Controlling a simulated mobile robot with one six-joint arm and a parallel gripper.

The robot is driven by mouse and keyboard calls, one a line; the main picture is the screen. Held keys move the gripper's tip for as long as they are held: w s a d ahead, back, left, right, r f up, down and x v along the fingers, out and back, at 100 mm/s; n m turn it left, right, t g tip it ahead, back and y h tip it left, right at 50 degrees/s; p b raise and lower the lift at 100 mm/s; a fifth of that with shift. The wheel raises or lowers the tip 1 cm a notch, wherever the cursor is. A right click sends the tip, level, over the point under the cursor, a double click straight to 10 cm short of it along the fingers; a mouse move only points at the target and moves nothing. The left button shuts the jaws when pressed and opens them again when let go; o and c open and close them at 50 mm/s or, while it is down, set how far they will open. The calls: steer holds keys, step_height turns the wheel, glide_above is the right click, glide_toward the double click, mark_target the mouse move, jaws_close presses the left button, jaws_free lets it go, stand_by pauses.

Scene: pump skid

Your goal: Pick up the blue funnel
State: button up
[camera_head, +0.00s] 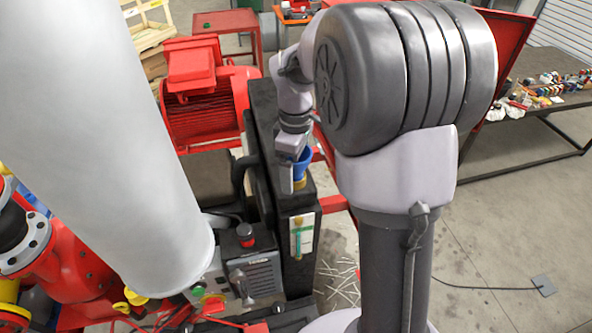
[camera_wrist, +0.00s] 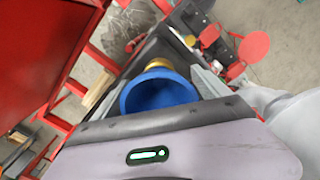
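The blue funnel (camera_head: 303,162) stands on a yellow neck (camera_head: 299,185) at the top of a black upright housing in the head view. In the wrist view the funnel (camera_wrist: 158,92) shows its wide mouth facing the camera, with the yellow neck (camera_wrist: 158,65) behind it. My gripper (camera_head: 289,172) is right at the funnel, with a grey finger to its left in the head view. In the wrist view one grey finger (camera_wrist: 207,82) is close beside the funnel's right rim.
A red motor (camera_head: 205,95) stands behind and left of the housing (camera_head: 297,245). A dark table (camera_head: 545,105) with small parts is at the right. White sticks (camera_head: 340,280) lie on the floor.

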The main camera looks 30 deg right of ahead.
steer(key=c, duration=1.5)
steer(key=shift+w+r, duration=0.1)
steer(key=shift+r, duration=0.15)
steer(key=r, duration=0.3)
steer(key=shift+s+a, duration=0.2)
steer(key=shift+s, duration=0.05)
steer(key=s+a+b, duration=0.1)
steer(key=s+a, duration=0.2)
steer(key=s, duration=0.1)
steer(key=s+a+r+b, duration=0.1)
steer(key=s+a, duration=0.2)
steer(key=s+a+b, duration=0.1)
steer(key=s+a, duration=0.3)
steer(key=shift+s+a+r+b, duration=0.1)
steer(key=shift+s+r+b, duration=0.15)
steer(key=shift+s+b, duration=0.1)
